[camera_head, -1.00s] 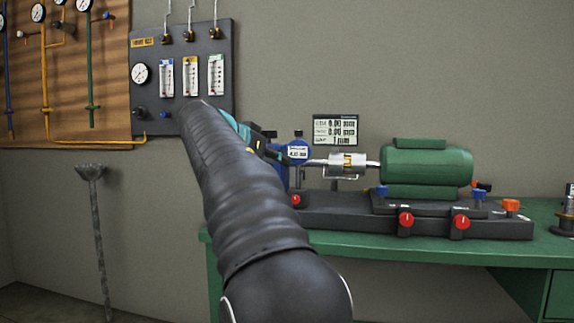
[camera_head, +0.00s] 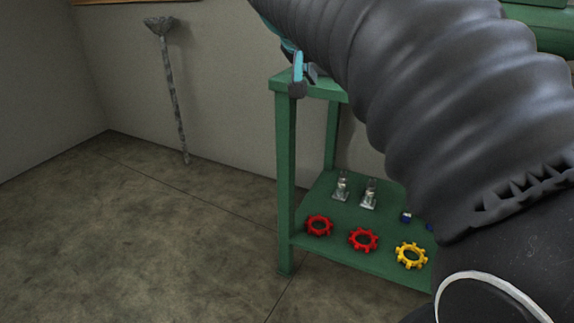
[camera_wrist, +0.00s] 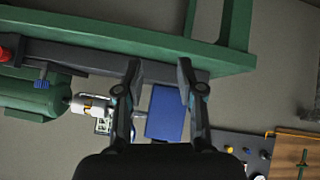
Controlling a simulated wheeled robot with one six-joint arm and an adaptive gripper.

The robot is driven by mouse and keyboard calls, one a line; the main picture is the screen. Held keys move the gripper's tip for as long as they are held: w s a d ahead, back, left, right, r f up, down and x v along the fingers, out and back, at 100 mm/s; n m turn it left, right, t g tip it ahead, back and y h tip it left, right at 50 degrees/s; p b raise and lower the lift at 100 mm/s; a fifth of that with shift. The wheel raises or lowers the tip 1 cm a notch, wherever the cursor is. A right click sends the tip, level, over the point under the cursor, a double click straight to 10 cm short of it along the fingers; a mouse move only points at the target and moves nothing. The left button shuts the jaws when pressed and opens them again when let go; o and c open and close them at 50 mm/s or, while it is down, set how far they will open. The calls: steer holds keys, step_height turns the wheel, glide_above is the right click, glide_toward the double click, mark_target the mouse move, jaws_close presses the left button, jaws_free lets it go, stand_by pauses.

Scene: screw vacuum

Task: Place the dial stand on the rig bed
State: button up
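My gripper (camera_wrist: 158,72) is open, with its two fingers apart and nothing held between them. In the head view only part of my gripper (camera_head: 300,78) shows, by the left end of the green bench top. In the wrist view the dark rig bed (camera_wrist: 75,58) runs along the bench, and the fingertips overlap its end in the picture. A blue block (camera_wrist: 166,112) shows between the fingers; the gap between them is unclear. I cannot make out the dial stand in either current view.
The wrist view shows the green motor (camera_wrist: 35,95), silver coupling (camera_wrist: 88,106) and wall panel (camera_wrist: 240,148). Under the bench, a green shelf (camera_head: 330,245) holds red star wheels (camera_head: 319,226), a yellow one (camera_head: 411,255) and metal fittings (camera_head: 342,186). The floor (camera_head: 130,240) at left is clear.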

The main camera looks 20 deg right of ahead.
steer(key=s+a+f+n+y, duration=0.3)
steer(key=s+a+f, duration=0.5)
steer(key=f, duration=0.4)
steer(key=s+a+f+n+y, duration=0.4)
steer(key=s+a+f, duration=0.3)
steer(key=s+f, duration=0.4)
steer(key=shift+s+a+f+n+y, duration=0.25)
steer(key=shift+a+f+n+y, duration=0.1)
steer(key=shift+f, duration=0.55)
steer(key=shift+o, duration=0.4)
